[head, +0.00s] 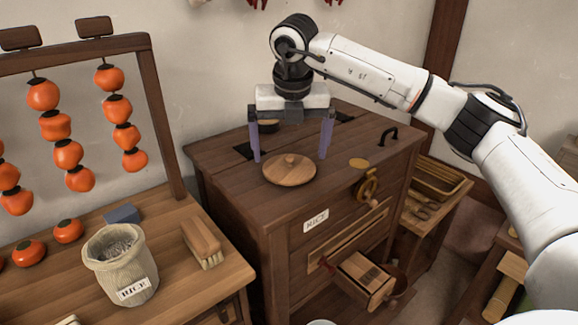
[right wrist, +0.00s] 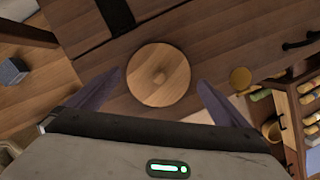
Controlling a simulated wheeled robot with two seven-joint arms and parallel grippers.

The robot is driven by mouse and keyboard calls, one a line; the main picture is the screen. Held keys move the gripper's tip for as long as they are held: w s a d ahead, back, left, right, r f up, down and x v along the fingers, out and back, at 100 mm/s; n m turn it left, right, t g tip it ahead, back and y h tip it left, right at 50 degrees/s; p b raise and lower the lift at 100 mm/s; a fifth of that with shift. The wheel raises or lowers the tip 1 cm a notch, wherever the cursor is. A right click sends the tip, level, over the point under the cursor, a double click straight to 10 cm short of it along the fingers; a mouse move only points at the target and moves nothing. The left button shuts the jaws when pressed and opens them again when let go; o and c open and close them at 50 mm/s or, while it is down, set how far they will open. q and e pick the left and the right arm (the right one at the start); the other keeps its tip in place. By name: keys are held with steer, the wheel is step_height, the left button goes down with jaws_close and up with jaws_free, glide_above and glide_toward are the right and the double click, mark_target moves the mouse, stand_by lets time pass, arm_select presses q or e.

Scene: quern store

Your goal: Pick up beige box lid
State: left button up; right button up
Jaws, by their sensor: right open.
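A round wooden lid (head: 289,171) with a small knob lies flat on top of the dark wooden cabinet (head: 225,150). It is light brown, and I see no box under it. It also shows in the right wrist view (right wrist: 158,88), centred between the fingers. My right gripper (head: 291,158) is open and empty, pointing down over the lid. Its two purple fingers stand on either side of the lid, apart from it, and seem a little above the cabinet top. My left gripper is not in view.
A rice sack (head: 120,265), brush (head: 203,243) and blue block (head: 122,214) stand on the left table, beside a persimmon rack (head: 160,110).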

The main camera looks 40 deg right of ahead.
mark_target(289, 156)
steer(key=shift+x, duration=1.5)
steer(key=c, duration=0.8)
steer(key=shift+r, duration=0.15)
